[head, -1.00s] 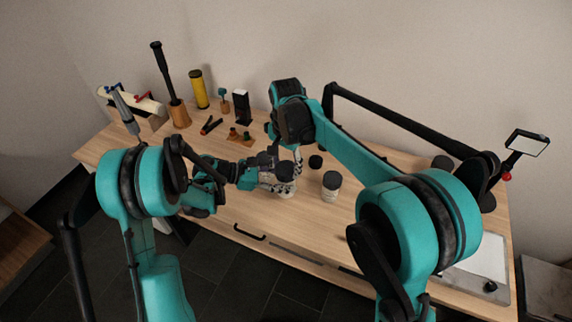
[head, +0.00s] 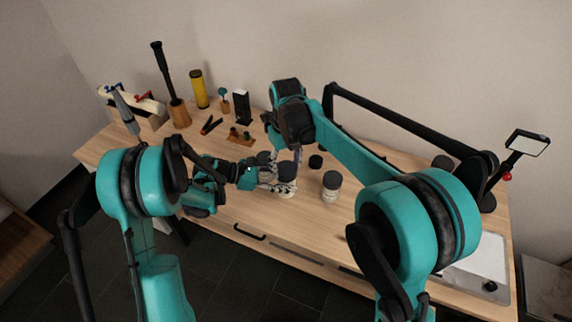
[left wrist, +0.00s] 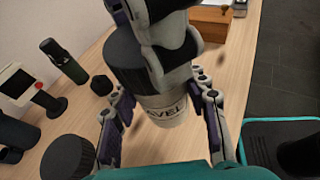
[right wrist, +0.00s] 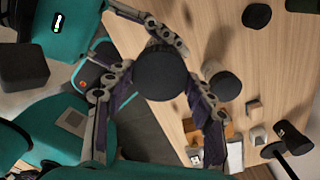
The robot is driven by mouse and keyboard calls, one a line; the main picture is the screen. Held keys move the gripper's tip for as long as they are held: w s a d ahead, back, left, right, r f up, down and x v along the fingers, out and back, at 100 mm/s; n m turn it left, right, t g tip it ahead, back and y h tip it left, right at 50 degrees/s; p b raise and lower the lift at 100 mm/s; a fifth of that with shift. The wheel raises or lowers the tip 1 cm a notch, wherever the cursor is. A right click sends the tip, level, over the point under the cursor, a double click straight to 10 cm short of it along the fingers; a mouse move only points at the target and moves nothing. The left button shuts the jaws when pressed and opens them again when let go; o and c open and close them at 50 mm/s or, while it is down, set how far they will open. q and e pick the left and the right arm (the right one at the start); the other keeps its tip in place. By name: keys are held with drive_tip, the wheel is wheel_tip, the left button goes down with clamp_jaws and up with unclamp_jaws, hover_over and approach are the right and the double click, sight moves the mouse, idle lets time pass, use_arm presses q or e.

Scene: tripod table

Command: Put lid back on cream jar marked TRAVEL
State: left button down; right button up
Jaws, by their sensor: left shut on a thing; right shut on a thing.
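The cream jar (left wrist: 165,112) shows the letters "VEL" in the left wrist view; the rest of its marking is hidden. It also shows, small, on the table in the head view (head: 287,193). My left gripper (left wrist: 165,132) is shut around the jar's body. A black round lid (right wrist: 163,72) is between the fingers of my right gripper (right wrist: 162,88), which is shut on it. In the left wrist view the lid (left wrist: 125,62) is right at the jar's top, slightly tilted in the picture. I cannot tell whether it is fully seated.
Another dark-lidded jar (head: 330,187) stands to the right, with a small black object (head: 316,161) behind it. A yellow cylinder (head: 200,90), a tool in a wooden holder (head: 180,115) and a small tray (head: 240,136) stand back left.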

drive_tip(key=o, duration=0.9)
drive_tip(key=shift+c, duration=0.2)
drive_tip(key=shift+r, duration=2.3)
drive_tip(key=shift+c, duration=0.3)
